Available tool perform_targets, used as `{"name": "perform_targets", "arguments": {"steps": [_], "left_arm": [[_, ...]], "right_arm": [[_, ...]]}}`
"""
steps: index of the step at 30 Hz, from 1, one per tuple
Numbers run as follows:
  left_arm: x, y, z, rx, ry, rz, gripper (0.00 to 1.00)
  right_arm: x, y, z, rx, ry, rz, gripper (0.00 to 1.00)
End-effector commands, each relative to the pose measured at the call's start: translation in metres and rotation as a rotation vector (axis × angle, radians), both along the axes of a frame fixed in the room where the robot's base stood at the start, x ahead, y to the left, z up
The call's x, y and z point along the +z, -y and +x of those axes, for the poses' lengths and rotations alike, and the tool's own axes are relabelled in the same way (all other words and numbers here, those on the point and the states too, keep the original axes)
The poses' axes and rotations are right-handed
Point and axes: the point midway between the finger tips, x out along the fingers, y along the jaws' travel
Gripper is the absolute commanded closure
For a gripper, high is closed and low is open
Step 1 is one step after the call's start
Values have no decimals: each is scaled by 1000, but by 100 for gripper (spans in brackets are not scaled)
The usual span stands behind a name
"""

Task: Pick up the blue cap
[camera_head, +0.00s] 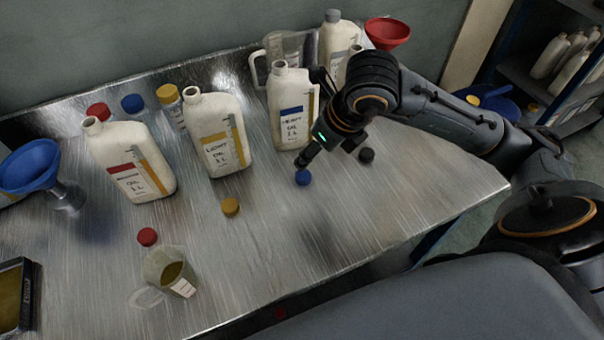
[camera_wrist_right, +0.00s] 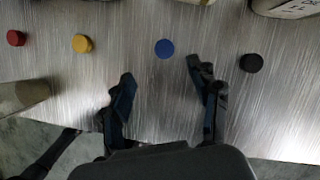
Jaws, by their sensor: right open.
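The blue cap (camera_head: 303,177) lies on the metal table in front of the bottle with the blue label. It also shows in the right wrist view (camera_wrist_right: 164,48), beyond the fingertips and roughly between their lines. My right gripper (camera_head: 312,160) reaches in from the right and is above the table close to the cap. In the right wrist view my right gripper (camera_wrist_right: 160,75) has its two fingers spread with nothing between them. My left gripper is in neither view.
A black cap (camera_head: 366,155) lies right of the blue cap, a yellow cap (camera_head: 230,207) and a red cap (camera_head: 147,237) to its left. The heavy-oil bottle (camera_head: 291,110) and light-oil bottle (camera_head: 218,135) stand behind. A measuring jug (camera_head: 168,270) stands near the front edge.

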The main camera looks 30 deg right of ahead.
Motion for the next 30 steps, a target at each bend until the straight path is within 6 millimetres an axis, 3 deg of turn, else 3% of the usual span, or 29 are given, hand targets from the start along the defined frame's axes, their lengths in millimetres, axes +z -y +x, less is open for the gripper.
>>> {"name": "perform_targets", "arguments": {"steps": [7,14,24,30], "left_arm": [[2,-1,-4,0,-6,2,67],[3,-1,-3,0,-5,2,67],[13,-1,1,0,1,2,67],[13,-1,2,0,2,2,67]], "right_arm": [[-45,-6,16,1,-5,3,39],[-61,-7,21,2,-4,2,39],[-105,-4,29,2,-3,4,39],[-110,-5,31,4,-2,3,39]]}}
